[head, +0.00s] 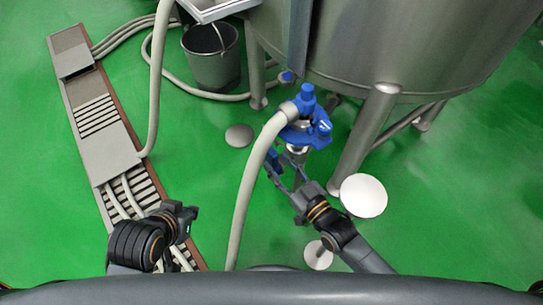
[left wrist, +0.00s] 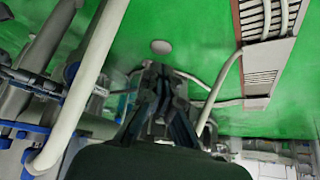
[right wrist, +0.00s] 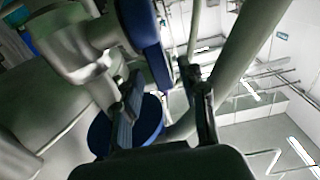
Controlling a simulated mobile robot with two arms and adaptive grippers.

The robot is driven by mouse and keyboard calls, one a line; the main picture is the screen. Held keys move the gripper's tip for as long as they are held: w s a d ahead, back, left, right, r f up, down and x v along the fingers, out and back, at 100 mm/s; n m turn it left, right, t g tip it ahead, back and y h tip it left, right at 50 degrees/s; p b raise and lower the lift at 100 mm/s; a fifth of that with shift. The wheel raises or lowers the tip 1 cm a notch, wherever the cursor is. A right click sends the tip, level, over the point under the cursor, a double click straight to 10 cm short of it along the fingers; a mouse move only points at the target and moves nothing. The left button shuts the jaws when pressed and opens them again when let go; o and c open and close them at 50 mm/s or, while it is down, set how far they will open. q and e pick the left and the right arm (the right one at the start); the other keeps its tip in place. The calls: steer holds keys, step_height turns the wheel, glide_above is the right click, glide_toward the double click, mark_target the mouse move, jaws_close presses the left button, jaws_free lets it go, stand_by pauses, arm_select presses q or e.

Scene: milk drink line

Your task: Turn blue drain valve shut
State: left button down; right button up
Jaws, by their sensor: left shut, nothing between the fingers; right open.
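The blue drain valve (head: 318,133) sits under the steel tank, with a beige hose joined to its upper blue fitting. My right gripper (head: 283,163) is open just below and left of the valve in the head view. In the right wrist view, a blue valve part (right wrist: 152,50) lies near the open fingertips (right wrist: 163,78), and a round blue part (right wrist: 135,125) is partly hidden behind the left finger. I cannot tell whether a finger touches the valve. My left gripper (head: 187,214) is shut and empty, low at the left, and its closed fingers also show in the left wrist view (left wrist: 158,75).
The steel tank (head: 400,45) and its legs (head: 362,140) stand behind and right of the valve. The beige hose (head: 248,190) runs down beside my right gripper. A grey bucket (head: 212,68) stands at the back. A drain channel (head: 105,130) runs along the left; green floor is open between.

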mark_target(276, 161)
arm_select(q)
steer(key=shift+w+d+r+t+h, duration=0.1)
steer(key=shift+w+d+r+t, duration=0.1)
steer(key=shift+w+r+t, duration=0.3)
steer(key=shift+w+d+r+t+h, duration=0.1)
steer(key=shift+w+d+r+t, duration=0.1)
steer(key=shift+w, duration=0.5)
steer(key=shift+w+d+r+t+h, duration=0.1)
steer(key=shift+w+d+r+t, duration=0.15)
steer(key=shift+w, duration=0.35)
arm_select(e)
steer(key=shift+x, duration=1.95)
steer(key=shift+s, duration=0.1)
jaws_close()
